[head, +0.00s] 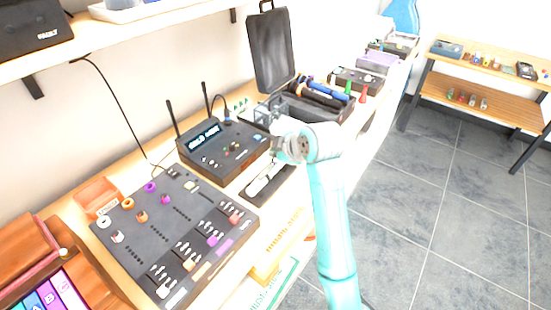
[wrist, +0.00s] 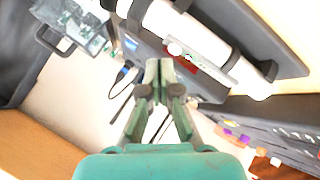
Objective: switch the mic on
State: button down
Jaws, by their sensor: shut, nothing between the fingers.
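A white mic (wrist: 220,62) lies strapped to a dark board in the wrist view, running from upper left to lower right. A red patch with a small pale knob (wrist: 175,48) shows on its side. In the head view, the white mic (head: 264,178) lies on its dark board near the table's front edge, partly hidden behind my arm. My gripper (wrist: 160,68) is shut and empty, its fingertips close to the red patch in the picture. I cannot tell whether they touch it. In the head view its fingers are hard to make out.
A dark receiver (head: 222,150) with two antennas stands left of the mic. A mixer panel (head: 175,230) with coloured knobs lies nearer. A case with several handheld mics (head: 318,92) stands beyond. Open floor (head: 440,190) lies to the right.

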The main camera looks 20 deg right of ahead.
jog(key=shift+r, duration=0.15)
jog(key=shift+s+a+r, duration=0.1)
jog(key=shift+r, duration=1.4)
jog(key=shift+a+r, duration=0.1)
jog(key=shift+r, duration=1.35)
